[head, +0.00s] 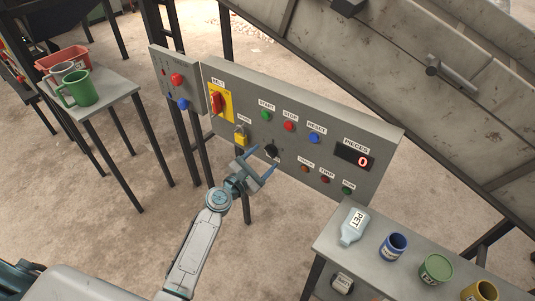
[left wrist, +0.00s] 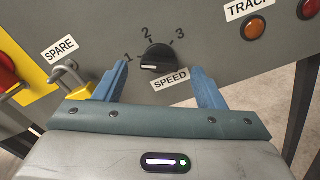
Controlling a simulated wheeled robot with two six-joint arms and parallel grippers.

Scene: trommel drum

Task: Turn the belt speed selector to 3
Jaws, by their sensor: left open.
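The belt speed selector, a black round knob (left wrist: 158,57), sits on the grey panel above a SPEED label. Numbers 1, 2 and 3 are printed around it. Its white mark lies at the lower left, toward the 1 side. In the head view the knob (head: 271,150) is at the panel's lower middle. My left gripper (head: 264,160) is open and empty in front of the panel, close to the knob. In the left wrist view its blue fingers (left wrist: 160,80) stand apart, left and right of the knob, and do not visibly touch it. My right gripper is not in view.
The panel also carries a red BELT switch (head: 216,102), a SPARE padlock (left wrist: 68,76), START, STOP and RESET buttons, lamps and a PIECES display (head: 354,155) reading 0. A bench (head: 328,243) with a bottle and cups stands at lower right. A small table (head: 117,90) holds mugs.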

